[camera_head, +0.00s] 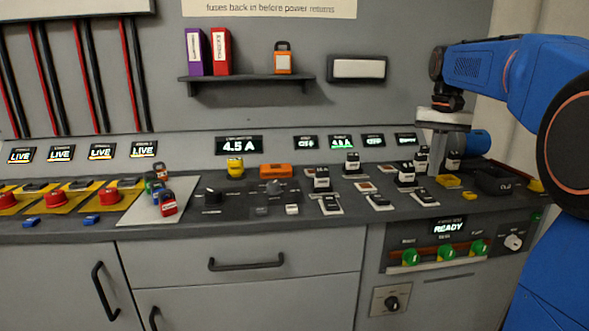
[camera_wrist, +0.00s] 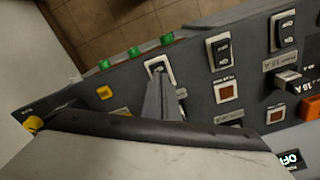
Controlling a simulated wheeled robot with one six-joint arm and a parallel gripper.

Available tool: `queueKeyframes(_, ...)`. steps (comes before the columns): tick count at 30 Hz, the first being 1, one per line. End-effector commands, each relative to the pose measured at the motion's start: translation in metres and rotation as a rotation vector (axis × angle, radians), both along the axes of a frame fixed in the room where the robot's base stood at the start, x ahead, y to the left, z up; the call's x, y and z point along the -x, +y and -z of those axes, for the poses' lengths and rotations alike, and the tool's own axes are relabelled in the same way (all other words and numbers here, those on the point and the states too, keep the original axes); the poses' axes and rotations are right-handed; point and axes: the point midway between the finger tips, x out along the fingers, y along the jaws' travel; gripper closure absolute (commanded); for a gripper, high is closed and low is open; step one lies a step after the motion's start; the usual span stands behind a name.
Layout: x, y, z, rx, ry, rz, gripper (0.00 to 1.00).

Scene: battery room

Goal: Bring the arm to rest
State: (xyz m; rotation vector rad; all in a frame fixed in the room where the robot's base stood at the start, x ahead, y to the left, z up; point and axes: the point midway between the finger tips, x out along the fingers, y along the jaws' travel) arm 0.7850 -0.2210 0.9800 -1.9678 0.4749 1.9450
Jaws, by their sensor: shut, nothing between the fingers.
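My blue arm (camera_head: 520,75) reaches in from the right in the head view and bends down at the wrist. My gripper (camera_head: 431,165) points down over the right part of the dark console, close to the black-and-white switches. It is shut and empty. In the wrist view my gripper (camera_wrist: 160,78) shows as grey fingers over the panel, near a small switch. Whether the fingertips touch the panel cannot be told. Part of the panel is hidden behind the pale gripper body.
Switches (camera_head: 322,183) stand on the console (camera_head: 240,222) around my gripper. A black tray (camera_head: 497,182) lies to its right. Green buttons (camera_head: 445,253) sit on the front below. A shelf (camera_head: 245,82) holds binders and an orange padlock. Open air lies above the console's middle.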

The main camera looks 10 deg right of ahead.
Motion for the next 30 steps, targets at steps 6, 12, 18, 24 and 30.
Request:
queueKeyframes(6, 0.046, 0.037, 0.013, 0.017, -0.060, -0.074, 1.00)
queueKeyframes(12, 0.096, 0.070, 0.037, 0.035, -0.124, -0.153, 1.00)
queueKeyframes(18, 0.148, 0.098, 0.070, 0.051, -0.188, -0.232, 1.00)
queueKeyframes(24, 0.198, 0.120, 0.110, 0.068, -0.255, -0.310, 1.00)
queueKeyframes(30, 0.246, 0.138, 0.158, 0.082, -0.321, -0.387, 1.00)
